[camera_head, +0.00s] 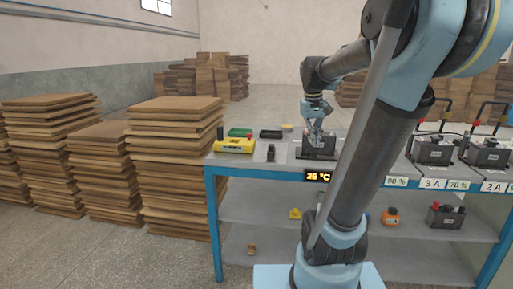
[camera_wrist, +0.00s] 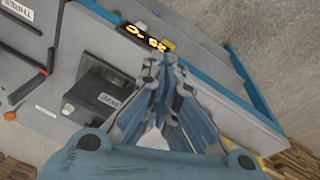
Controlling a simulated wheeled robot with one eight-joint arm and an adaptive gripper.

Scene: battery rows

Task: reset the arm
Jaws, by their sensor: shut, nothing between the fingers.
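My gripper (camera_head: 318,137) is above the bench (camera_head: 211,195) at its left part, in front of or over a dark battery (camera_head: 308,152) in the head view. In the wrist view my gripper (camera_wrist: 158,62) has its fingertips together, with nothing between them. There a dark battery (camera_wrist: 96,92) with a white label lies to the left of the fingers, apart from them in the picture. My arm crosses the right middle of the head view and hides part of the bench.
A yellow device (camera_head: 234,146) and a small black item (camera_head: 271,153) stand on the bench's left end. More batteries (camera_head: 434,149) stand to the right. A temperature display (camera_head: 318,176) is on the front edge. Stacked boards (camera_head: 172,165) fill the left floor.

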